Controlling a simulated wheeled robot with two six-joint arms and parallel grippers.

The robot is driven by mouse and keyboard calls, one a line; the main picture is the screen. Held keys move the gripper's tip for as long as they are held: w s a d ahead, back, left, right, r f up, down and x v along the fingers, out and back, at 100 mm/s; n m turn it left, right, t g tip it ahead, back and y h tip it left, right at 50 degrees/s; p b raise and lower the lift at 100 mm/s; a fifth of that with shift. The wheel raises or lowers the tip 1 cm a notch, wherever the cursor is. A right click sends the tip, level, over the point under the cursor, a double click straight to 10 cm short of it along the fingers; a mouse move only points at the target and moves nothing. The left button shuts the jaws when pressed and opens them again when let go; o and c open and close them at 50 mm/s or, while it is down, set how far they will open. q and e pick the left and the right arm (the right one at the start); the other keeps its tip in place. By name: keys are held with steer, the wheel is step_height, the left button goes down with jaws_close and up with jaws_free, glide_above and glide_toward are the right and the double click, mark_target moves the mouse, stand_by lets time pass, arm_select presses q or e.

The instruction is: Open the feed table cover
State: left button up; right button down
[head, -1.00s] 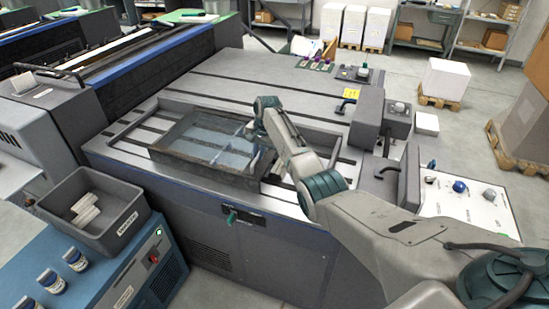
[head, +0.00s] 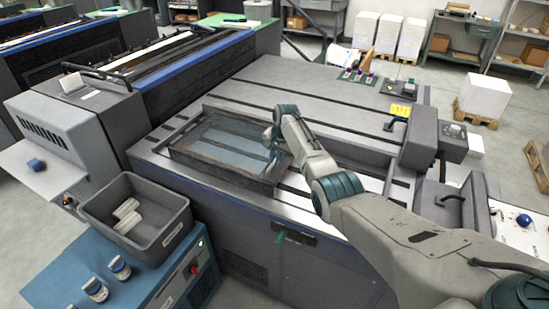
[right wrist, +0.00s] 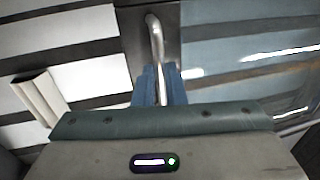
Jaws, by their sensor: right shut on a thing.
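The feed table cover (head: 180,157) is a dark frame with a clear, bluish pane, on top of the grey machine. It appears to lie low and roughly level over the slatted feed table; I cannot tell whether it is slightly raised. My right gripper (head: 270,140) is at the cover's right side. In the right wrist view its blue fingers (right wrist: 160,88) are shut on a pale metal handle (right wrist: 155,35) fixed to the dark frame. The clear pane (right wrist: 235,50) lies right of the handle there. My left gripper is not in view.
A grey bin (head: 150,245) with white rolls stands on a blue cabinet (head: 140,285) at the front left, beside small jars (head: 95,289). A dark unit (head: 420,140) stands on the machine right of my arm. White paper stacks (head: 485,97) stand behind on pallets.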

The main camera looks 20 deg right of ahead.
steer(key=c, duration=1.5)
jaws_free()
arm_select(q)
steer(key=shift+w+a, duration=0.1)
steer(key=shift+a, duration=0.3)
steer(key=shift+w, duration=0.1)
arm_select(e)
steer(key=shift+r, duration=0.15)
